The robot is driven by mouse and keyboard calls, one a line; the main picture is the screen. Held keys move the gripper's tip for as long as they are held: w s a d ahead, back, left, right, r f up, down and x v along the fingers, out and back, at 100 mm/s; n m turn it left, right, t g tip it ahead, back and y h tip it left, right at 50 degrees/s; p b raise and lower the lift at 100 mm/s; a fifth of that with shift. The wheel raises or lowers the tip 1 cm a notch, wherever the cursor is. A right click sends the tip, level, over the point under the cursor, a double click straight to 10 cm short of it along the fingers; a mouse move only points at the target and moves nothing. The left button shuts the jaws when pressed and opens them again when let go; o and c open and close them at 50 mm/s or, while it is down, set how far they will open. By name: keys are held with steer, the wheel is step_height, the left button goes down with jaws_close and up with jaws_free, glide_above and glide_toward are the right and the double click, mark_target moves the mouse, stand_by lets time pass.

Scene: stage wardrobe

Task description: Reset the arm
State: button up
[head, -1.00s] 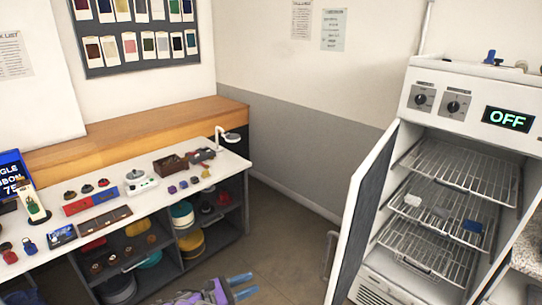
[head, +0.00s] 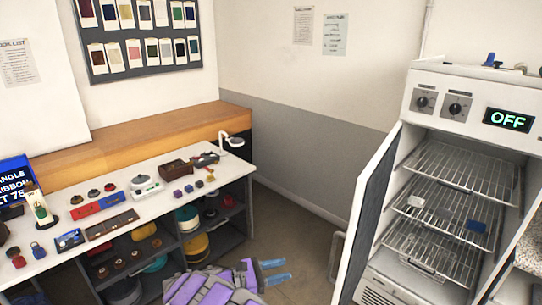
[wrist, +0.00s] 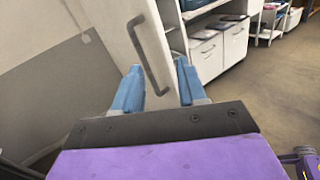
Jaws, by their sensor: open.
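My gripper (head: 274,272) has blue fingers and a purple body, and shows at the bottom middle of the head view, over the floor between the counter and the open cabinet. In the wrist view my gripper (wrist: 158,88) has its two blue fingers apart with nothing between them. The white cabinet door (head: 366,210) stands open to the right of my gripper. Its grey bar handle (wrist: 148,55) shows beyond the fingertips in the wrist view, apart from them as far as I can tell.
The white counter (head: 90,240) at left carries a lamp (head: 233,141) and many small items. Bare floor (head: 290,215) lies between.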

steer(key=s+d+r+m+g+y, duration=0.1)
steer(key=s+d+r+m+g, duration=0.2)
steer(key=d+r, duration=0.3)
steer(key=s+d+r+m+g, duration=0.2)
steer(key=d+r+m+g, duration=0.15)
steer(key=d, duration=0.45)
steer(key=s+d+r+m+g+y, duration=0.3)
steer(key=s+d+r+m+y, duration=0.25)
steer(key=s+d, duration=0.4)
steer(key=s+a+m+y, duration=0.2)
steer(key=s+m+y, duration=0.25)
steer(key=s, duration=0.95)
steer(key=s+a+f+m+t+y, duration=0.2)
steer(key=s+a+y, duration=0.4)
steer(key=s+a, duration=0.3)
steer(key=s+m, duration=0.1)
steer(key=s, duration=0.2)
steer(key=shift+s+t, duration=0.35)
steer(key=shift+w, duration=0.15)
